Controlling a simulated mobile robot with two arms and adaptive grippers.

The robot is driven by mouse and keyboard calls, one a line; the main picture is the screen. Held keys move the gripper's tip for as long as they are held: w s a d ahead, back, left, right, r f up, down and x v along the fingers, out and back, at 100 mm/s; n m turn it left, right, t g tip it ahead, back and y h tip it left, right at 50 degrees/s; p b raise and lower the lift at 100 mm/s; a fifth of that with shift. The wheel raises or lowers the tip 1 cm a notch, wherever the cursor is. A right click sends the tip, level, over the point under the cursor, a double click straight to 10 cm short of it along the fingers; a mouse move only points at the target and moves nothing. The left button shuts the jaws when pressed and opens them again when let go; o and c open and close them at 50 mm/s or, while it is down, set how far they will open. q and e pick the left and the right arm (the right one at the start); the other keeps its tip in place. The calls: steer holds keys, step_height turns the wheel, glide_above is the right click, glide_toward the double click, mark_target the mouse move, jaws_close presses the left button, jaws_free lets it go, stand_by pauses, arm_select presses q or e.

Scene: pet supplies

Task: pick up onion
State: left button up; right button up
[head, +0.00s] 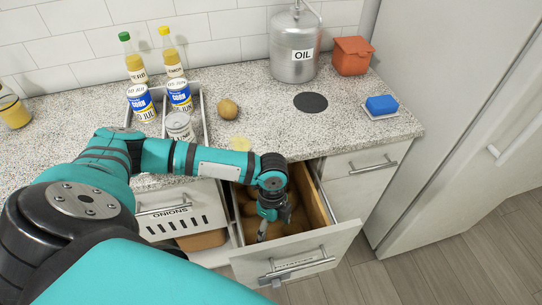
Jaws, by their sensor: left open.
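My left arm reaches over the counter, and its gripper (270,220) points down into an open drawer (325,238). The gripper is open, and I see nothing held in it. Several brown round vegetables (297,218) lie in the drawer around and below the gripper, partly hidden by it; I cannot tell whether any is an onion. A white slotted bin front marked ONIONS (180,224) is to the left of the drawer; its contents are hidden. A round tan-brown vegetable (228,109) lies alone on the counter. My right gripper is not visible.
A metal oil canister (294,50), an orange-red container (351,56) and a blue sponge (381,104) stand farther right. A closed drawer (358,170) and tall white cabinet (455,110) are at right.

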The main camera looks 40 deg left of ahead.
arm_select(q)
steer(key=f, duration=0.3)
steer(key=f+b, duration=0.1)
steer(key=f, duration=0.5)
steer(key=shift+s+d+f+b, duration=0.25)
steer(key=shift+s+f+b, duration=0.05)
steer(key=shift+s+b, duration=0.1)
steer(key=shift+f, duration=0.55)
steer(key=f, duration=0.4)
steer(key=shift+s+f, duration=0.25)
steer(key=shift+f, duration=0.15)
steer(key=c, duration=1.2)
steer(key=shift+c, duration=0.6)
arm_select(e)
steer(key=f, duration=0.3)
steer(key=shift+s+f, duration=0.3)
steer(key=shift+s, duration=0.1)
arm_select(q)
steer(key=shift+r, duration=0.15)
